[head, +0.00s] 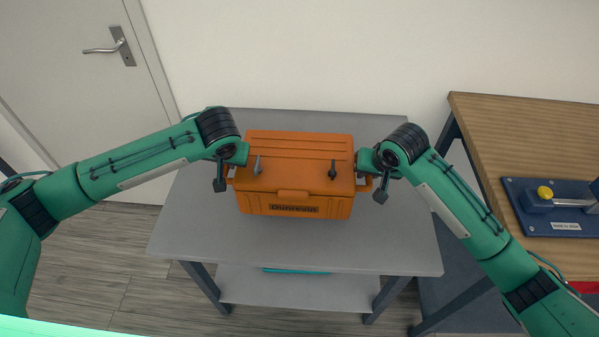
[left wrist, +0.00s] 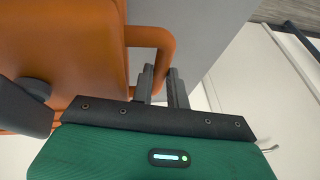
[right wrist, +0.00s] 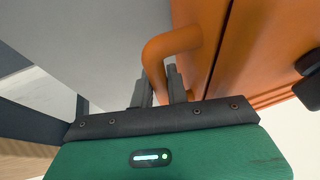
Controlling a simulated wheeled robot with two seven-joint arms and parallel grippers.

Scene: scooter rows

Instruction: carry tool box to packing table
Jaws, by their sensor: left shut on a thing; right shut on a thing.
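An orange tool box (head: 296,185) with two dark latches is at the middle of a grey table (head: 200,230) in the head view. My left gripper (head: 231,178) is at the box's left side. In the left wrist view its fingers (left wrist: 160,88) are shut on an orange side handle (left wrist: 150,38). My right gripper (head: 366,178) is at the box's right side. In the right wrist view its fingers (right wrist: 160,88) are shut on the other side handle (right wrist: 165,45). The box looks level; whether its underside touches the table cannot be told.
A wood-topped table (head: 530,130) stands to the right, with a blue fixture (head: 555,207) on it. A gap separates its legs from the grey table. A white door (head: 75,90) and wall are behind. A teal item (head: 297,270) lies on the grey table's lower shelf.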

